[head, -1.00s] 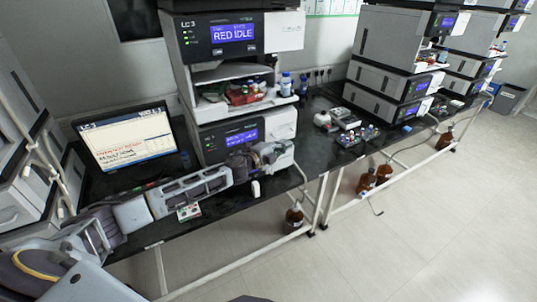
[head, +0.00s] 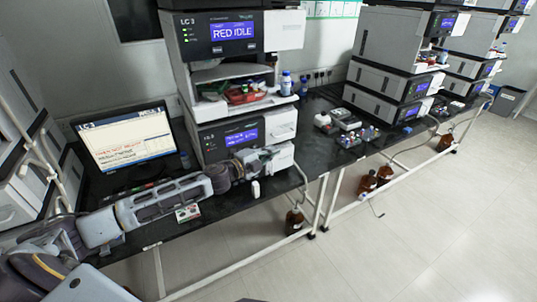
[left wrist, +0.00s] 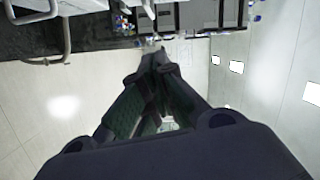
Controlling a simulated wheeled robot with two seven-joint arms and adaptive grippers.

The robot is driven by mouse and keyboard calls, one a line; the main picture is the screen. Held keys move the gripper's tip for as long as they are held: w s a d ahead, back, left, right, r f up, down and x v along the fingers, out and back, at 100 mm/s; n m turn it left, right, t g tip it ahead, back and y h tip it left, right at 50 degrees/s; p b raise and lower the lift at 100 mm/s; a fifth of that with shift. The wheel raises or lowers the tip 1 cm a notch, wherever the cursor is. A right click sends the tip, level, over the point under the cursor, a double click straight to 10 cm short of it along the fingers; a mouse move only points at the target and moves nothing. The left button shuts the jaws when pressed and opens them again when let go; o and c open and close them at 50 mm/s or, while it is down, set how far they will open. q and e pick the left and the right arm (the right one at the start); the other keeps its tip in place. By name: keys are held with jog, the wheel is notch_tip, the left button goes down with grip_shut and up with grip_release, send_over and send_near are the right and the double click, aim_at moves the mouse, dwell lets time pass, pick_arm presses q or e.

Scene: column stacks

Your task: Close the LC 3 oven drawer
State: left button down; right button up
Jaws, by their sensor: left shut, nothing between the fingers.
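The LC 3 stack (head: 222,65) stands on the black bench in the head view, with a lit "RED IDLE" display on its upper unit. Its lower unit (head: 215,142) has another lit display and a white front panel (head: 283,123) at the right. I cannot tell clearly which part is the oven drawer or how far out it stands. My left gripper (head: 279,153) is shut and empty in front of the lower unit's lower front, partly covering it. Whether it touches the front is unclear. The left wrist view shows its closed fingers (left wrist: 158,62). My right gripper is out of view.
A monitor (head: 125,143) stands left of the stack. An open bay (head: 240,103) holds red items, with bottles (head: 286,83) at its right. A small white object (head: 255,190) and a small tray (head: 188,213) lie near the bench edge. Brown bottles (head: 367,180) stand below the bench.

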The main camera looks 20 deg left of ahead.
pick_arm(q)
jog(key=shift+s+a, duration=0.15)
jog(key=shift+s, duration=0.4)
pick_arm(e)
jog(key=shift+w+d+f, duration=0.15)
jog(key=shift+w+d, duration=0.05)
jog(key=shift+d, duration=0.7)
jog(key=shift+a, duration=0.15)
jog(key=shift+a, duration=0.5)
